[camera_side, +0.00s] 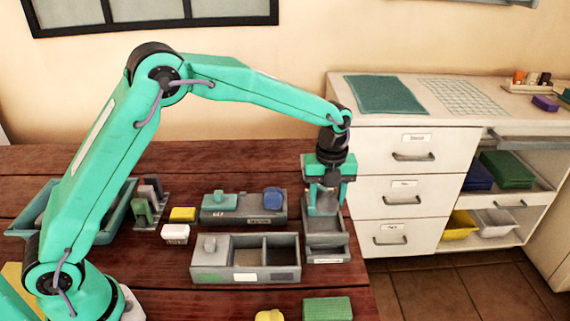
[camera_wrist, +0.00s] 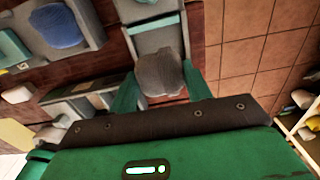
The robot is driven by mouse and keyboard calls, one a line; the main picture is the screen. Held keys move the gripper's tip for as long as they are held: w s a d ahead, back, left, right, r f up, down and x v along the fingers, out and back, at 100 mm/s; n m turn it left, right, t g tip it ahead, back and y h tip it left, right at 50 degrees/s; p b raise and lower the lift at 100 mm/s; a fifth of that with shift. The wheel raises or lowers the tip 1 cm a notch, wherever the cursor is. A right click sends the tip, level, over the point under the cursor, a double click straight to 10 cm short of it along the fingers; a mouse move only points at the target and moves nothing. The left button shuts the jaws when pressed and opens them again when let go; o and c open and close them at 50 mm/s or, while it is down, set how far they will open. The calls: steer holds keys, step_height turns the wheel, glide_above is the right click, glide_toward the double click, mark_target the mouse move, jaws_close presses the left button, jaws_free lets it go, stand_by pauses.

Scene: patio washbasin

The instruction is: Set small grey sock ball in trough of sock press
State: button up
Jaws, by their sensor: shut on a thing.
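My gripper (camera_side: 327,198) points down over a narrow grey tray-like unit (camera_side: 326,244) at the right end of the table; I take this unit to be the sock press, but its label is too small to read. The gripper's green fingers are shut on the small grey sock ball (camera_wrist: 158,73), which sits between them in the wrist view. In the side view the fingers largely hide the ball. The unit also shows in the wrist view (camera_wrist: 155,40), beyond and under the ball. Whether the ball touches the unit I cannot tell.
Left of the unit stand a grey divided box (camera_side: 219,259) and a grey holder (camera_side: 230,215) bearing a blue ball (camera_side: 273,197) and a teal piece. A green block (camera_side: 328,309) lies near the front. A white drawer cabinet (camera_side: 402,180) stands right of the table.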

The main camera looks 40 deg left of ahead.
steer(key=shift+f, duration=3.2)
steer(key=shift+f, duration=0.1)
steer(key=o, duration=1)
steer(key=shift+o, duration=0.2)
steer(key=shift+r, duration=3.95)
